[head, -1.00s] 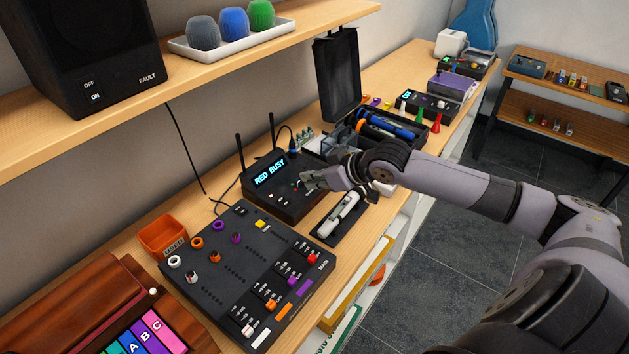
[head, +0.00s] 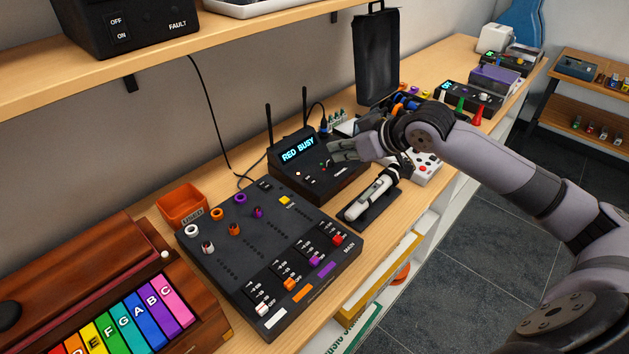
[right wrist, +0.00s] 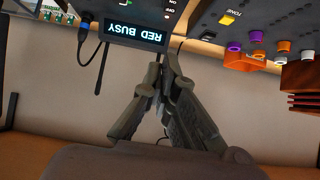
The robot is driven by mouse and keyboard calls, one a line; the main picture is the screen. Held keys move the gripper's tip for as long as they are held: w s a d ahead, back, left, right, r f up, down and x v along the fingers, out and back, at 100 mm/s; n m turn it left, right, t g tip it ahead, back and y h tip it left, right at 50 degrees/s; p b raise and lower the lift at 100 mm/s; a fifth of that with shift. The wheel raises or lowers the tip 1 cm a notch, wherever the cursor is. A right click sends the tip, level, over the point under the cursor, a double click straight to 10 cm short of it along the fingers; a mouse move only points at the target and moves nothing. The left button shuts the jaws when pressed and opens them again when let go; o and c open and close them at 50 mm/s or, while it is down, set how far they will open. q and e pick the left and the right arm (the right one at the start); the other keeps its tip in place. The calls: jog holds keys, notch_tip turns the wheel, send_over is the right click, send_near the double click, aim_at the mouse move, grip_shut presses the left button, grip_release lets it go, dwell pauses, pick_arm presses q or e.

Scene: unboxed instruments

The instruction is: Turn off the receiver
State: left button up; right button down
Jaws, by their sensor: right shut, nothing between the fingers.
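The receiver (head: 312,184) is a black box with two antennas and a lit display reading "RED BUSY" (head: 298,151). It stands on the bench behind the mixer, with small buttons and lights on its sloped face. In the right wrist view the receiver's display (right wrist: 136,30) appears upside down at the top. My right gripper (head: 336,151) is shut and empty, just above the right part of the receiver's face; whether it touches cannot be told. The fingers (right wrist: 160,78) meet in the right wrist view. My left gripper is not in view.
A black mixer (head: 240,262) with colored knobs and faders sits in front. A white microphone (head: 372,197) lies on a dark stand to the right. An orange bin (head: 182,209) and a rainbow keyboard (head: 135,320) are at left. A shelf (head: 90,88) overhangs the bench.

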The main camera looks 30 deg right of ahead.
pick_arm(q)
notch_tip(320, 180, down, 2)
jog(key=shift+b, duration=0.45)
pick_arm(e)
jog(key=shift+s+a+r, duration=0.1)
jog(key=shift+r, duration=0.05)
jog(key=p, duration=0.2)
send_over(312, 180)
jog(key=f, duration=0.6)
jog(key=shift+s, duration=0.2)
jog(key=f, duration=0.1)
jog(key=f+p, duration=0.1)
jog(key=shift+w+f, duration=0.2)
jog(key=shift+f, duration=0.1)
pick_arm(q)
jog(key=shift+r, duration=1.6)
pick_arm(e)
jog(key=shift+f, duration=0.8)
